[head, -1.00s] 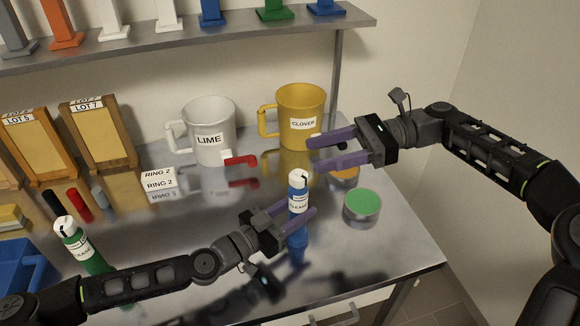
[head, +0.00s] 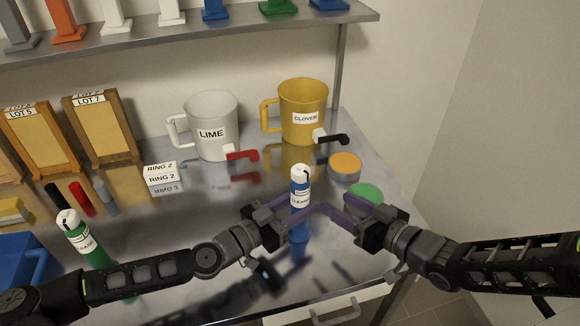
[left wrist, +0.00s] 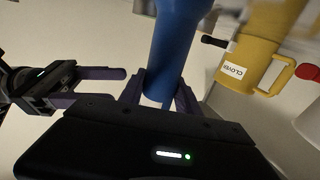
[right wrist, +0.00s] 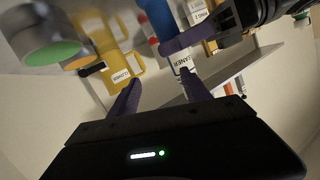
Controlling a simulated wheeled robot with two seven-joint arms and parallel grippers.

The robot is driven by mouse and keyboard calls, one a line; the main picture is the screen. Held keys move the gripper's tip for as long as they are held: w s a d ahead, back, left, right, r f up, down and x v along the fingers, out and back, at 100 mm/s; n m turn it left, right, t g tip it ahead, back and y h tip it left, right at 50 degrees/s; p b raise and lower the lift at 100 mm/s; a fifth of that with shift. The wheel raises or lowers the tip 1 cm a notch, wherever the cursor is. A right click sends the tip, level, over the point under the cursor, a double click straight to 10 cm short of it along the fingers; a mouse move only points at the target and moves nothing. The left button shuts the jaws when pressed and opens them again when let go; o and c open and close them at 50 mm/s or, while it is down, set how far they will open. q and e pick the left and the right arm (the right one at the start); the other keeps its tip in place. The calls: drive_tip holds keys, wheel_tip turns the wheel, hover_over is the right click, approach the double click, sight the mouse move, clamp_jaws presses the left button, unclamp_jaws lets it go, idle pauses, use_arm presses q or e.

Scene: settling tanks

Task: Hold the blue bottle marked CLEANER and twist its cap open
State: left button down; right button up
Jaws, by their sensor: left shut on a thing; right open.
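The blue bottle (head: 300,228) with a white cap (head: 300,171) is upright near the table's front right. Its white label is partly readable as CLEANER. My left gripper (head: 301,206) is shut on the bottle's body, below the cap. In the left wrist view the blue bottle (left wrist: 178,45) sits between its fingers. My right gripper (head: 334,203) is open and empty, just right of the bottle and below cap height. In the right wrist view the bottle's label (right wrist: 186,61) shows beyond the open fingers. I cannot tell whether the bottle's base touches the table.
A green bottle (head: 84,240) stands at the left front. A green-topped tin (head: 364,193) is close behind my right gripper, an orange-topped tin (head: 345,162) farther back. The LIME jug (head: 211,130) and yellow CLOVER jug (head: 303,115) stand at the back under the shelf (head: 180,32).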

sight(301, 172)
drive_tip(key=r+n+y, duration=0.1)
drive_tip(key=s+a+r+n+y, duration=0.1)
drive_tip(key=r, duration=0.1)
drive_tip(key=s+a+r+n+y, duration=0.1)
drive_tip(key=r+n, duration=0.1)
drive_tip(key=shift+a+t, duration=0.2)
drive_tip(key=shift+t, duration=0.1)
drive_tip(key=shift+w, duration=0.1)
drive_tip(key=x, duration=1.2)
clamp_jaws()
